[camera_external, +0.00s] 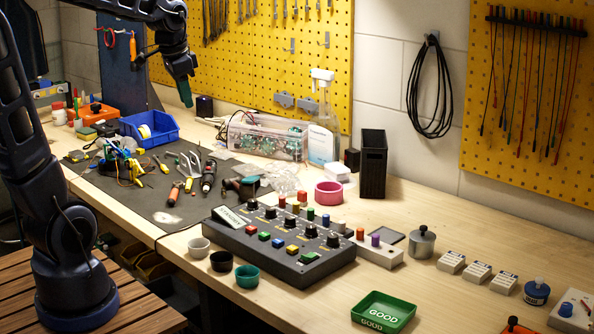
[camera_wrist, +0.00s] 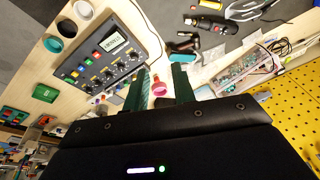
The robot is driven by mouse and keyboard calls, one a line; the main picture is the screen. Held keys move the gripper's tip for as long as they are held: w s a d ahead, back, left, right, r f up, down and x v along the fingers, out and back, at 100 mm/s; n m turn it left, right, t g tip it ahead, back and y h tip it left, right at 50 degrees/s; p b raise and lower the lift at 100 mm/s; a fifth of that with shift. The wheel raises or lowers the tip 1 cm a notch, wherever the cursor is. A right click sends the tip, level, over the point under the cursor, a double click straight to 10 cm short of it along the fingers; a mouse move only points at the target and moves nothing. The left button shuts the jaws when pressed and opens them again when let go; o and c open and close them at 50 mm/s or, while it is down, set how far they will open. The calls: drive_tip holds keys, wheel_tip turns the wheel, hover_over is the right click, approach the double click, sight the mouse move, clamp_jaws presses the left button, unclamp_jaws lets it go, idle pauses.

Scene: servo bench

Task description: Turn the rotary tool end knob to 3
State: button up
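A dark control box (camera_external: 280,262) sits on the bench with a small display at its left end, a row of black knobs and several coloured buttons. It also shows in the wrist view (camera_wrist: 72,67). A dark rotary tool (camera_external: 208,177) appears to lie on the grey mat behind the box's display end. The knob at that end (camera_external: 252,204) also shows in the wrist view (camera_wrist: 134,56); its setting is too small to read. My gripper (camera_external: 185,93) hangs high above the back of the bench, away from the box. Its green fingers (camera_wrist: 158,88) are apart, with nothing held.
A spray bottle (camera_external: 323,115) and black bin (camera_external: 373,165) rise at the back.

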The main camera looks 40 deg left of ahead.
drive_tip(key=w+a+f+m+g, duration=0.1)
drive_tip(key=w+a+f+m, duration=0.3)
drive_tip(key=w+a, duration=0.6)
drive_tip(key=m+g, duration=0.2)
approach(209, 161)
drive_tip(key=f, duration=0.8)
drive_tip(key=shift+a, duration=0.25)
clamp_jaws()
